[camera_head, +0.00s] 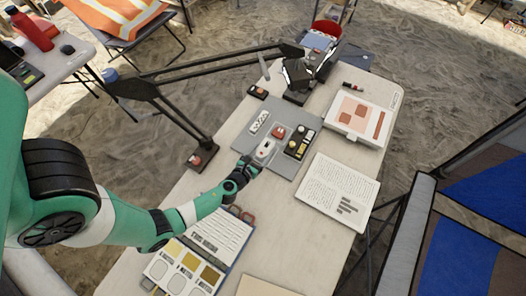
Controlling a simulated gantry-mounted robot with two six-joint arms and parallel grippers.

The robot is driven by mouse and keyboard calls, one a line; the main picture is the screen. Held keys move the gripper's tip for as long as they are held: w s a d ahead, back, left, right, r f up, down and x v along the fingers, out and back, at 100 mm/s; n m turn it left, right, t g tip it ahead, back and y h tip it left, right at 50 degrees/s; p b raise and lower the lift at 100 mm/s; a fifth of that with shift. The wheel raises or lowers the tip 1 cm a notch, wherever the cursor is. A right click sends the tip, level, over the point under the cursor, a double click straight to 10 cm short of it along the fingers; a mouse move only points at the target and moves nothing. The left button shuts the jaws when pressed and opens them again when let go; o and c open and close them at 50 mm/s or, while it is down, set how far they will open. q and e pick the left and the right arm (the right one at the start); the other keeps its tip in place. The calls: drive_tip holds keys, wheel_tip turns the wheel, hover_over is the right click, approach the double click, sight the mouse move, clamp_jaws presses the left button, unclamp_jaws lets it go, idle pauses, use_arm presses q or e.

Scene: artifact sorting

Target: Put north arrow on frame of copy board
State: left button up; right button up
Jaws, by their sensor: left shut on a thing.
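The grey copy board (243,138) lies on the table. On it are a white oval piece with dark marks (260,122), a small red piece (278,131), a white piece with a red spot (266,149) and a dark block with pale round knobs (299,143). My left gripper (252,166) is at the board's near-left edge, close to the white piece with the red spot. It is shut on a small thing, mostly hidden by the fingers. I cannot tell whether this is the north arrow. My right gripper is not in view.
A black jointed stand arm (180,117) spans the table's left side and back. A white box with orange patches (358,120) and a printed sheet (338,190) lie to the right. A chart with colour swatches (190,265) lies in front. Bare tabletop shows at front right.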

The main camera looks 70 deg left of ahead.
sight(263, 156)
use_arm(q)
drive_tip(key=f+b, duration=0.1)
drive_tip(key=f, duration=0.1)
drive_tip(key=w+f+b, duration=0.1)
drive_tip(key=b, duration=0.1)
drive_tip(key=shift+a+f, duration=0.1)
drive_tip(key=shift+f, duration=0.3)
drive_tip(key=shift+s+f+b, duration=0.1)
drive_tip(key=shift+f+b, duration=0.1)
drive_tip(key=shift+b, duration=0.2)
drive_tip(key=shift+s+r, duration=0.1)
drive_tip(key=shift+r, duration=0.05)
drive_tip(key=o, duration=1.3)
